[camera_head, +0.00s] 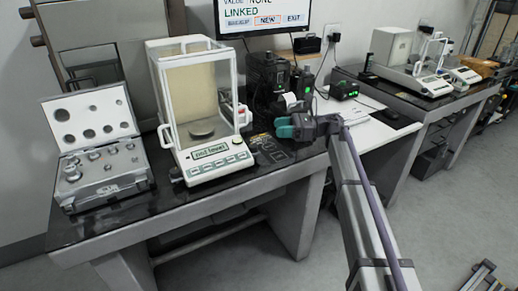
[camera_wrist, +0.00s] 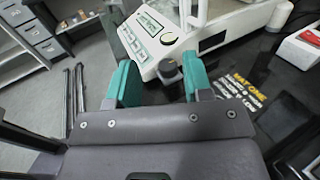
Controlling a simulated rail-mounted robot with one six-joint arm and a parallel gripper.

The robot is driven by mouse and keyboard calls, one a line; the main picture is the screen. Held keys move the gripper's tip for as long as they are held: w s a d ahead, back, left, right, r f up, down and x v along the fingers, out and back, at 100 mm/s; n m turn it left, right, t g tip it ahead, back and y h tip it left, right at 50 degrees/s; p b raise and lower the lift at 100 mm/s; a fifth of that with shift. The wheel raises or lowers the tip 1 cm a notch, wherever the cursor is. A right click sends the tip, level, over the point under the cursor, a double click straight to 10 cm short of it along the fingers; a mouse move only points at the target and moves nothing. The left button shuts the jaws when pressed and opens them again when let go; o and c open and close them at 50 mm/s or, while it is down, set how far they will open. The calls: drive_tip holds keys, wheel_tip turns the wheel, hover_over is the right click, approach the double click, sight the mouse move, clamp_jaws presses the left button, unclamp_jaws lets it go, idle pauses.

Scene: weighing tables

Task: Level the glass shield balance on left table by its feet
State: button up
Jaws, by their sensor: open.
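The glass shield balance (camera_head: 222,168) stands on the left table (camera_head: 115,222), with clear panes around its small round pan (camera_head: 201,132). Its green front display (camera_head: 209,151) shows text too small to read surely. In the wrist view the white balance body (camera_wrist: 151,50) fills the top, with a small round dial-like spot (camera_wrist: 168,38) near its corner. A dark knob-like foot (camera_wrist: 171,70) sits under that corner. My gripper (camera_head: 284,127) is right of the balance. In the wrist view my gripper (camera_wrist: 160,78) is open, its two teal fingers on either side of the foot, apparently without touching it.
An open case of weights (camera_head: 102,190) stands left of the balance. Dark devices (camera_head: 268,75) and a monitor (camera_head: 265,15) are behind my gripper. Yellow lettering (camera_wrist: 245,90) marks the black tabletop. A red-switched box (camera_wrist: 308,38) is at right. Another table with balances (camera_head: 425,80) stands farther right.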

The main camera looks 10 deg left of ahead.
sight(280, 158)
wheel_tip(280, 158, down, 9)
drive_tip(key=b, duration=0.8)
drive_tip(key=shift+s+a+r+p, duration=0.25)
drive_tip(key=shift+a+r+p, duration=0.15)
drive_tip(key=shift+a+r, duration=0.1)
drive_tip(key=shift+s+a+r+p, duration=0.2)
drive_tip(key=shift+a+r+p, duration=0.15)
drive_tip(key=shift+a+r, duration=0.1)
drive_tip(key=x, duration=0.4)
drive_tip(key=shift+w+a+f, duration=0.1)
drive_tip(key=shift+a+f, duration=0.05)
drive_tip(key=shift+a, duration=0.6)
drive_tip(key=c, duration=0.6)
drive_tip(key=shift+s+m+t, duration=0.3)
drive_tip(key=shift+s+t, duration=0.1)
drive_tip(key=shift+t, duration=0.1)
drive_tip(key=shift+c, duration=0.3)
drive_tip(key=shift+m+t+y, duration=0.3)
drive_tip(key=shift+m+t, duration=0.2)
drive_tip(key=shift+t, duration=0.2)
drive_tip(key=o, duration=0.7)
drive_tip(key=shift+w+d, duration=0.1)
drive_tip(key=shift+c, duration=0.2)
